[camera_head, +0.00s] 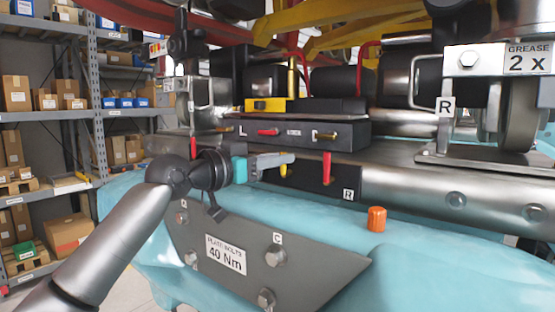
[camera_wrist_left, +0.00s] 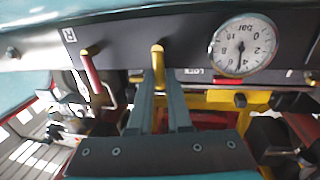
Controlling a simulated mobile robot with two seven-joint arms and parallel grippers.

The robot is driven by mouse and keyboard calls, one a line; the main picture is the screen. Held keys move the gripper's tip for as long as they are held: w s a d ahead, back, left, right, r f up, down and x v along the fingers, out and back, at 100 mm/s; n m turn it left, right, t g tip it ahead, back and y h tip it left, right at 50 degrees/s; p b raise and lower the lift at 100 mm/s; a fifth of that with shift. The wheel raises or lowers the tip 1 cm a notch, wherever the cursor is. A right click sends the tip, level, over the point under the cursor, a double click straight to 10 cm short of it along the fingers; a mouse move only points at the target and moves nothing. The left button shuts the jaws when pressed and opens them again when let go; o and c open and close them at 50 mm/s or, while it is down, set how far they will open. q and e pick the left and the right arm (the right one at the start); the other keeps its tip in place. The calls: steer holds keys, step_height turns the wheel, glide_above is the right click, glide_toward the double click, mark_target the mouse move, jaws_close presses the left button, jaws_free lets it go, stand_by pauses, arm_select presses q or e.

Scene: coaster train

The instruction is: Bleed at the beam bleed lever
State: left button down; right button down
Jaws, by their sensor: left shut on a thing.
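A black panel (camera_head: 345,182) on the beam carries a yellow lever (camera_head: 284,170) and a red lever (camera_head: 327,168), both hanging down. My left gripper (camera_head: 286,160) is at the yellow lever. In the left wrist view, the left gripper's fingers (camera_wrist_left: 161,100) close around the yellow lever (camera_wrist_left: 157,58); the part between the fingers is hidden. The red lever (camera_wrist_left: 91,70) stands apart to the left, with a yellow end. A round bar gauge (camera_wrist_left: 243,45) is to the right of the held lever. No lever's label here reads clearly as bleed. My right gripper is not in view.
Above the panel, a dark box (camera_head: 348,132) carries small red and yellow handles. An orange ridged cap (camera_head: 376,218) sits on the teal body (camera_head: 420,260) below. A bolted plate (camera_head: 290,262) marked 40 Nm is near my forearm. Shelving (camera_head: 95,130) stands at the left.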

mark_target(303, 177)
arm_select(q)
steer(key=shift+m, duration=0.3)
steer(key=m+p, duration=0.1)
steer(key=d+m+p, duration=0.1)
steer(key=m, duration=0.1)
steer(key=shift+s+y+p, duration=0.3)
steer(key=shift+s+y, duration=0.05)
steer(key=shift+y, duration=0.05)
steer(key=m+p, duration=0.2)
steer(key=m, duration=0.1)
steer(key=d+m+y+p, duration=0.1)
steer(key=shift+s+f, duration=0.25)
steer(key=shift+s, duration=0.1)
steer(key=m+p, duration=0.1)
steer(key=f+m+p, duration=0.1)
steer(key=m, duration=0.1)
steer(key=m+y+p, duration=0.1)
steer(key=m, duration=0.1)
steer(key=shift+s+d+f+p, duration=0.15)
steer(key=shift+s+d+p, duration=0.15)
steer(key=shift+d, duration=0.05)
steer(key=shift+s+d+f+m+t+y+p, duration=0.15)
steer(key=shift+f+m+y+p, duration=0.2)
steer(key=shift+m+p, duration=0.35)
steer(key=shift+w+a+f+m+t+y+p, duration=0.15)
steer(key=shift+f+m+y+p, duration=0.2)
steer(key=shift+m, duration=0.55)
steer(key=shift+d, duration=0.1)
steer(key=c, duration=0.9)
jaws_free()
